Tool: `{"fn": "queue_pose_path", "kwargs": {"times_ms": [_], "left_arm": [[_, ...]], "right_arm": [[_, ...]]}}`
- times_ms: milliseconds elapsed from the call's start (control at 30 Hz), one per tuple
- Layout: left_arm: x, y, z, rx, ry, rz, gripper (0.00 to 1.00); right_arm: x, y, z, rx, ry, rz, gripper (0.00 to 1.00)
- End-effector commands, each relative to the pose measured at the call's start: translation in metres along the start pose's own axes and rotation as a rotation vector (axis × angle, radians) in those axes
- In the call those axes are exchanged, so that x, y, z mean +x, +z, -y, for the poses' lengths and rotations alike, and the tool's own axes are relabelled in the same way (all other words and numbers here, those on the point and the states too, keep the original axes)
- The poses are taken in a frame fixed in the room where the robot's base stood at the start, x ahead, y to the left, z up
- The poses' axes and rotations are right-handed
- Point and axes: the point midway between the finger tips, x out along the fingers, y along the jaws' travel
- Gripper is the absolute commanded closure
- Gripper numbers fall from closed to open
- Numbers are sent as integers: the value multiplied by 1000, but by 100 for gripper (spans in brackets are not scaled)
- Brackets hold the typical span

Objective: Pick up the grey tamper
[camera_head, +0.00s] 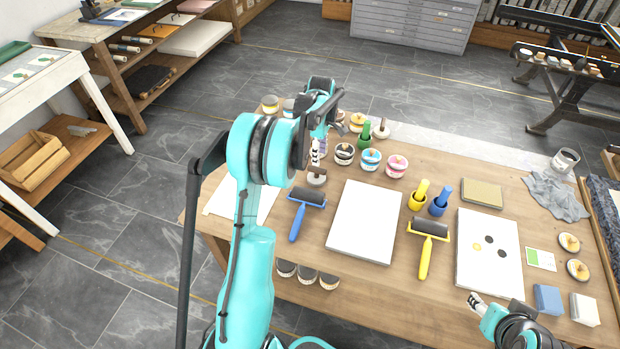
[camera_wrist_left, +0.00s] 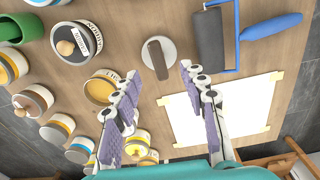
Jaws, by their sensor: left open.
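The grey tamper (camera_head: 317,180) stands on the wooden table near its left end, just below my left gripper (camera_head: 318,152) in the head view. In the left wrist view the tamper (camera_wrist_left: 168,65) shows as a round pale grey disc with a dark brown bar handle across it. My left gripper (camera_wrist_left: 160,76) is open, with its purple-padded fingers either side of the tamper's near edge in the picture. No contact shows. My right gripper (camera_head: 475,300) is at the table's front right; its opening is not clear.
Several ink tins, including one with a yellow top (camera_wrist_left: 101,88), stand close by. A white slab (camera_head: 365,222) lies further right.

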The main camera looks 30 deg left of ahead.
Motion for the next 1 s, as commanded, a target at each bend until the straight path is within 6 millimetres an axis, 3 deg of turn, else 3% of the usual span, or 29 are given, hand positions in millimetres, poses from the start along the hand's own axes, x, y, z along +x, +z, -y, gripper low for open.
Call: {"fn": "queue_pose_path", "kwargs": {"times_ms": [467, 700, 967, 1000], "left_arm": [[50, -7, -6, -56, -19, 2, 57], [87, -8, -8, -55, -18, 2, 57], [91, -8, -8, -55, -18, 2, 57], [91, -8, -8, -55, -18, 2, 62]], "right_arm": [[13, 9, 0, 0, 0, 0, 54], [28, 20, 0, 0, 0, 0, 54], [28, 20, 0, 0, 0, 0, 54], [28, 20, 0, 0, 0, 0, 54]]}}
